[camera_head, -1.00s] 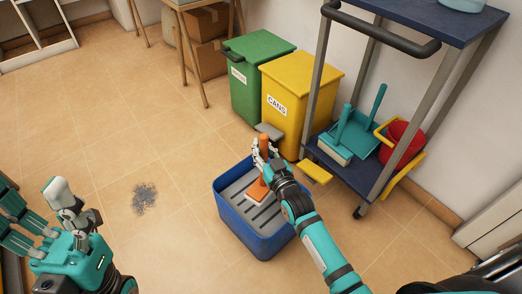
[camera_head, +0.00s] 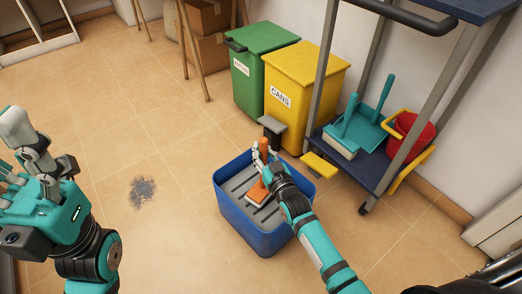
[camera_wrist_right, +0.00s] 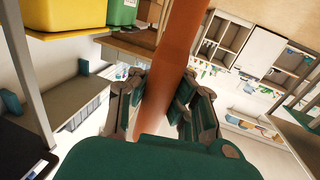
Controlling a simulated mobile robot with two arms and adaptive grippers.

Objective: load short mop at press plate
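A grey pedal-like block (camera_head: 272,130) is at the bucket's back rim. My left gripper (camera_head: 22,165) is at the left edge, empty, with fingers spread.
A dark grey dust patch (camera_head: 142,192) lies on the tiles left of the bucket. Green (camera_head: 262,65) and yellow (camera_head: 305,90) bins stand behind it. A cart (camera_head: 350,172) with dustpan, brush and red bucket (camera_head: 409,138) is at right. The floor at left is open.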

